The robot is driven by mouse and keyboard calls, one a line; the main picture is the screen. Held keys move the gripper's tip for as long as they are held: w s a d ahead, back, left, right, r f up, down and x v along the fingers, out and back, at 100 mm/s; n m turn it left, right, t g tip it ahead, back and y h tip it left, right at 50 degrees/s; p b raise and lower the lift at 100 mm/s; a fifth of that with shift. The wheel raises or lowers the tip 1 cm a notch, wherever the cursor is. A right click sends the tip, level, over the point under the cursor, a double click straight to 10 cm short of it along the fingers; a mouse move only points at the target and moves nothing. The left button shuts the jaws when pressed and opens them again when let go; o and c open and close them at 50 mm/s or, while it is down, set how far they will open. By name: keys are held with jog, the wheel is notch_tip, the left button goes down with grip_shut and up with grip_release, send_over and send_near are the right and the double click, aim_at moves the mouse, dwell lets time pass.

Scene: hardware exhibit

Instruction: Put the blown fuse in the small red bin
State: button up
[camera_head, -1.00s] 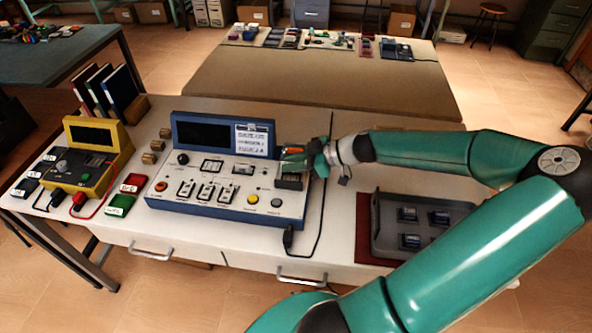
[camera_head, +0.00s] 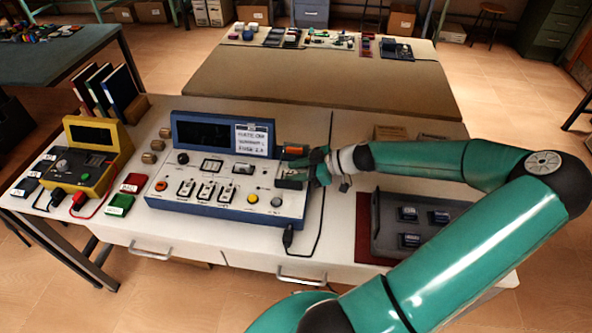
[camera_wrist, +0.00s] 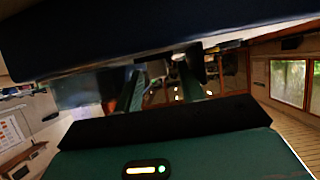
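The small red bin (camera_head: 132,182) stands on the bench left of the blue-framed test panel (camera_head: 225,185), behind a matching green bin (camera_head: 119,204). My gripper (camera_head: 297,178) is at the right end of the panel, in front of an orange-ended part (camera_head: 294,150). It covers most of the dark block there. In the wrist view my gripper's two green fingers (camera_wrist: 160,86) stand apart, with no fuse visible between them. I cannot make out the blown fuse in either view.
A yellow meter (camera_head: 95,155) with leads stands at the left. Upright binders (camera_head: 110,92) are behind it. A grey tray (camera_head: 385,240) with several small blocks sits at the right under my arm. A black cable (camera_head: 318,225) runs beside the panel.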

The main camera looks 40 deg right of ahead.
jog(key=s+d+r, duration=0.4)
jog(key=s+r, duration=0.1)
jog(key=r, duration=0.5)
jog(key=shift+s+r, duration=0.2)
jog(key=shift+r, duration=0.3)
jog(key=shift+c, duration=1.1)
jog(key=shift+d, duration=0.1)
